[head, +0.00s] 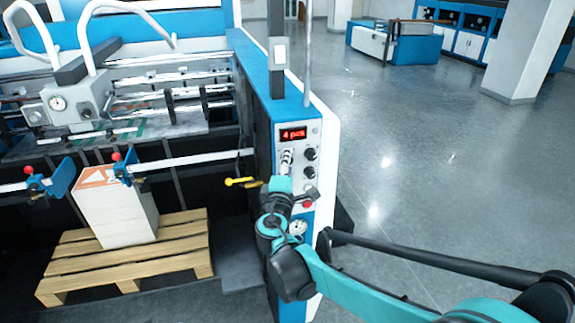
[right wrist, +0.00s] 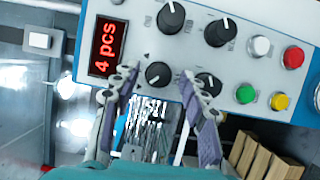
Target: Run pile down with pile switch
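The control panel (head: 296,135) on the blue and white machine end carries a red display reading 4 pcs (head: 293,134). In the right wrist view, a small black rotary knob (right wrist: 158,75) sits below a small arrow mark; I take it as the pile switch, but its label is unreadable. My right gripper (right wrist: 158,88) is open, with one finger on each side of this knob; contact is unclear. The white pile (head: 118,212), with an orange-marked top, stands on a wooden pallet (head: 180,232) under the feeder. My left gripper is not in view.
Close to the fingers are other black knobs (right wrist: 171,17), a red button (right wrist: 293,58), a green button (right wrist: 246,94) and a yellow button (right wrist: 280,101). A yellow-tipped lever (head: 240,182) juts out left of the panel. Open floor (head: 410,150) lies to the right.

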